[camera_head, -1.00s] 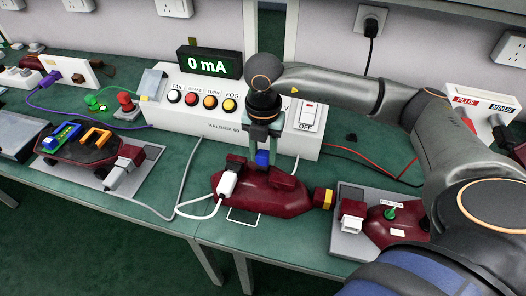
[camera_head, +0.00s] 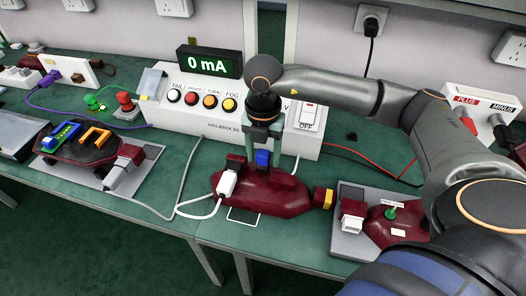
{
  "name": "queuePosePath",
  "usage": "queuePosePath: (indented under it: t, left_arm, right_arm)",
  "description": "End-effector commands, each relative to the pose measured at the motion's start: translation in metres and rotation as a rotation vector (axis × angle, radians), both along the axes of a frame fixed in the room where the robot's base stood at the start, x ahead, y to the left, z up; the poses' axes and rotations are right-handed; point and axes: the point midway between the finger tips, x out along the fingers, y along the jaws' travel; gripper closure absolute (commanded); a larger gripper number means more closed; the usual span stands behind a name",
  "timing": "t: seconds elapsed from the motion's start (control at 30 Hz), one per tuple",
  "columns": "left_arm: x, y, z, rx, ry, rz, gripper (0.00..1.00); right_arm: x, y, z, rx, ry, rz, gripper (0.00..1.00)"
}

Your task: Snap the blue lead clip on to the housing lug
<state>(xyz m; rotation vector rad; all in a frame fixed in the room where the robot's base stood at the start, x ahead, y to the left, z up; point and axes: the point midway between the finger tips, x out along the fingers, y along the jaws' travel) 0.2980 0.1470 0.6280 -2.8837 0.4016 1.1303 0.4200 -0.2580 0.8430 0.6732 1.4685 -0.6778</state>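The blue lead clip (camera_head: 263,158) sits upright on top of the dark red lamp housing (camera_head: 275,196) in the middle of the bench. The lug under it is hidden. My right gripper (camera_head: 263,155) points down over the clip. Its two fingers stand on either side of the clip and look spread, with a gap beside it, so it appears open. A white plug (camera_head: 227,183) with a white lead is on the left part of the housing. My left gripper is not in view.
The test box (camera_head: 222,128) reading 0 mA stands just behind. A second red housing (camera_head: 385,222) on a grey plate lies to the right, and another lamp (camera_head: 85,146) on a plate to the left. White and grey leads cross the bench to the left.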

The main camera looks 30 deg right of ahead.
Motion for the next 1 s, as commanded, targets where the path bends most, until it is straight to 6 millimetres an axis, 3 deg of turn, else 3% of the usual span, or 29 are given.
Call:
queuePosePath:
  t: [0.1, 0.47, 0.57, 0.6, 1.0]
  left_arm:
    - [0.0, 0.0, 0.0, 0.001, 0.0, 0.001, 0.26]
    - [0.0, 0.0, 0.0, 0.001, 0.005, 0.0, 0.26]
    - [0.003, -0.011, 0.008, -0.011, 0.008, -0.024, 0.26]
    - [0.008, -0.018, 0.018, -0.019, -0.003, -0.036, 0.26]
    - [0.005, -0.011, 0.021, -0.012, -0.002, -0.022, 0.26]
  right_arm:
    - [0.001, 0.0, 0.001, 0.001, -0.002, -0.001, 0.27]
    - [0.002, 0.0, 0.003, 0.002, -0.007, -0.001, 0.27]
    - [0.002, 0.0, 0.003, 0.003, -0.008, -0.001, 0.27]
    - [0.003, 0.0, 0.008, 0.003, -0.011, -0.001, 0.27]
    - [0.002, 0.0, 0.1, 0.002, -0.008, 0.0, 0.27]
